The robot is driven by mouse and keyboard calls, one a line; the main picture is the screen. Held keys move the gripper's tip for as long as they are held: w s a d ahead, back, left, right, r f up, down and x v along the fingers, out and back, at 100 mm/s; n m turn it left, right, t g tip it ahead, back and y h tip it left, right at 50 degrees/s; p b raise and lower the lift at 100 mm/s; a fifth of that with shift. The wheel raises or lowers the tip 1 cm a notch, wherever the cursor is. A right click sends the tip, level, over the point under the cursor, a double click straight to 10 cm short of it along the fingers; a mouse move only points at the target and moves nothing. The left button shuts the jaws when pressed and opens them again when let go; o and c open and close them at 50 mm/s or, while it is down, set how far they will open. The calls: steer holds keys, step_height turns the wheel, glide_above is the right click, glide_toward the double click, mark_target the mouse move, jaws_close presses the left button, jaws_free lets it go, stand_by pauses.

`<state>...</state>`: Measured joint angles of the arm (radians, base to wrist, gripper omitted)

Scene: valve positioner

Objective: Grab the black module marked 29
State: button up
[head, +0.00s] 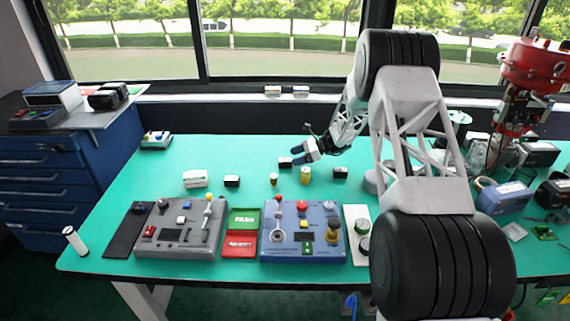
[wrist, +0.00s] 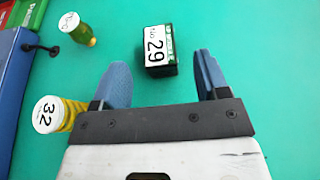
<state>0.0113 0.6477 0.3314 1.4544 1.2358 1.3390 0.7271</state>
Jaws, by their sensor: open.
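The black module marked 29 (wrist: 157,52) sits on the green table, its white label showing the number in the wrist view. In the head view it appears as the small black block (head: 285,162) just left of my gripper (head: 304,153). In the wrist view my gripper (wrist: 162,72) is open, with its blue fingers apart and nothing between them. The module lies just beyond the fingertips, roughly in line with the gap. I cannot tell how high the fingers are above the table.
A yellow cylinder marked 32 (wrist: 58,115) stands close beside the left finger. A smaller green-yellow cylinder (wrist: 77,28) stands further off. A blue panel (wrist: 22,75) borders the left. Table right of the module is clear in the wrist view.

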mark_target(285, 159)
steer(key=shift+x, duration=2.55)
steer(key=shift+r, duration=0.1)
steer(key=c, duration=1.1)
steer(key=shift+o, duration=0.2)
steer(key=shift+r, duration=0.1)
steer(key=shift+r, duration=4.9)
